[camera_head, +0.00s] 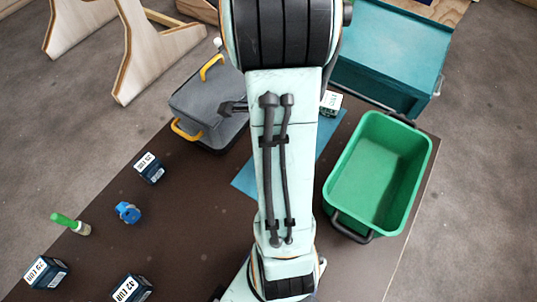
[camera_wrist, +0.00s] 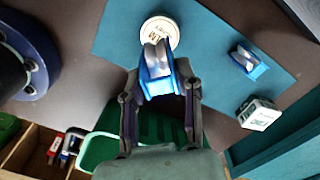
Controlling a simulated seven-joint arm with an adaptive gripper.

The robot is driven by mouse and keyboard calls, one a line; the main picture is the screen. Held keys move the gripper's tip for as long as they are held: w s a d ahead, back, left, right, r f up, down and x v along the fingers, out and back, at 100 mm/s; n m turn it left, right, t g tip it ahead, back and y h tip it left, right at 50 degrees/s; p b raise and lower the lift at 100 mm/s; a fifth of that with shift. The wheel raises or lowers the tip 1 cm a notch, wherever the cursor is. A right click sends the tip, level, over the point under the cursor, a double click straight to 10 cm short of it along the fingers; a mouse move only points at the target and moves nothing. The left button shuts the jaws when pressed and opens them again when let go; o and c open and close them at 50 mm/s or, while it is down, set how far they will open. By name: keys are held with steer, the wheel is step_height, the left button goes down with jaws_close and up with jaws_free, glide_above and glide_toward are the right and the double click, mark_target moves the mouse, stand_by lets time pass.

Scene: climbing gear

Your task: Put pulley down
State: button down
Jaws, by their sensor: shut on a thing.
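My gripper (camera_wrist: 159,88) shows in the wrist view, with a finger on each side of a blue pulley (camera_wrist: 154,62) with a silvery wheel. It is shut on this pulley, which points away from the palm. Behind the pulley lies the blue mat (camera_wrist: 205,65). A second blue pulley (camera_wrist: 247,61) lies on that mat, to the right and apart from the held one. Whether the held pulley touches the mat, I cannot tell. In the head view my arm hides my gripper and the held pulley; part of the mat (camera_head: 246,180) shows beside the arm.
A round white-topped item (camera_wrist: 160,30) is just beyond the held pulley. A white-labelled box (camera_wrist: 258,113) stands at the mat's edge. In the head view, a green bin (camera_head: 334,190) is right; a grey case (camera_head: 208,105), small boxes (camera_head: 149,168) and a blue item (camera_head: 127,212) are left.

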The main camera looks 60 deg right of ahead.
steer(key=shift+f, duration=2.35)
steer(key=c, duration=0.8)
jaws_free()
steer(key=shift+f, duration=0.1)
steer(key=shift+o, duration=0.2)
step_height(320, 180, up, 12)
steer(key=shift+r, duration=0.15)
steer(key=s+a+r+n, duration=0.2)
steer(key=a+n, duration=1)
steer(key=n, duration=0.2)
steer(key=s+a+r+n, duration=0.1)
steer(key=a+r+n, duration=0.2)
steer(key=a+n, duration=0.8)
steer(key=n, duration=0.3)
steer(key=shift+s+a+y, duration=0.35)
steer(key=shift+s+y, duration=0.05)
